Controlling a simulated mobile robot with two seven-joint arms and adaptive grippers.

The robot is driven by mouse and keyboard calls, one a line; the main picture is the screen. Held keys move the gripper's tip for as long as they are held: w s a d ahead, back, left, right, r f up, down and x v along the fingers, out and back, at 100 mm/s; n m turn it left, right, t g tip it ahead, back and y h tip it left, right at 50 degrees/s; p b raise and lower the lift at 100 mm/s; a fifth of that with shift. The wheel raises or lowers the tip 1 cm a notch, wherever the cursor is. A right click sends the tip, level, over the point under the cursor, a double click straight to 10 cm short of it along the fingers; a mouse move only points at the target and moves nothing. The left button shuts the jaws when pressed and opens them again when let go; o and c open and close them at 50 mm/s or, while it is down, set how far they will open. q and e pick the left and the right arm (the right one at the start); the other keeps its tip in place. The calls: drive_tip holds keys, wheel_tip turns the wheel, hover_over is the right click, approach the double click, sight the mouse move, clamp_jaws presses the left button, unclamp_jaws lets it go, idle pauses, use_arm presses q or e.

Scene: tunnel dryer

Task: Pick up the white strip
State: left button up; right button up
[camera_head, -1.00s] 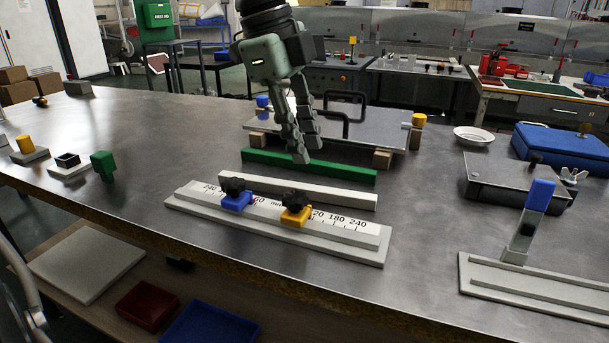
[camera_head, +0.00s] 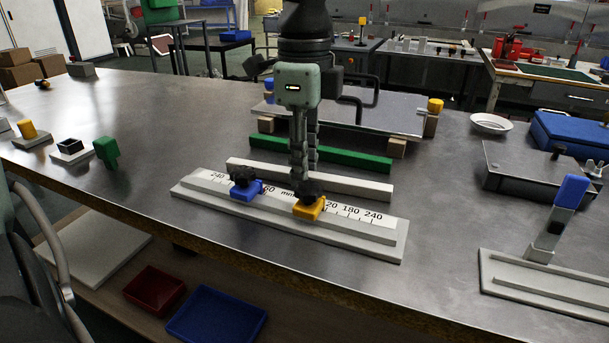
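The white strip (camera_head: 354,185) is a long pale bar lying on the metal table, between the green strip (camera_head: 352,159) behind it and the ruler fixture (camera_head: 382,239) in front. My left gripper (camera_head: 302,176) points straight down over the strip's middle, its fingertips at the strip and hiding a short part of it. The fingers overlap in this view, so I cannot tell their gap or whether they touch the strip. The strip appears to lie on the table. My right gripper is out of view.
The fixture carries a blue clamp (camera_head: 247,191) and a yellow clamp (camera_head: 309,208) with black knobs, close in front of the gripper. A grey plate with black handles (camera_head: 395,115) stands behind the green strip. The table to the left is mostly clear.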

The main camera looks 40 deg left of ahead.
use_arm(q)
clamp_jaws()
idle(0.3)
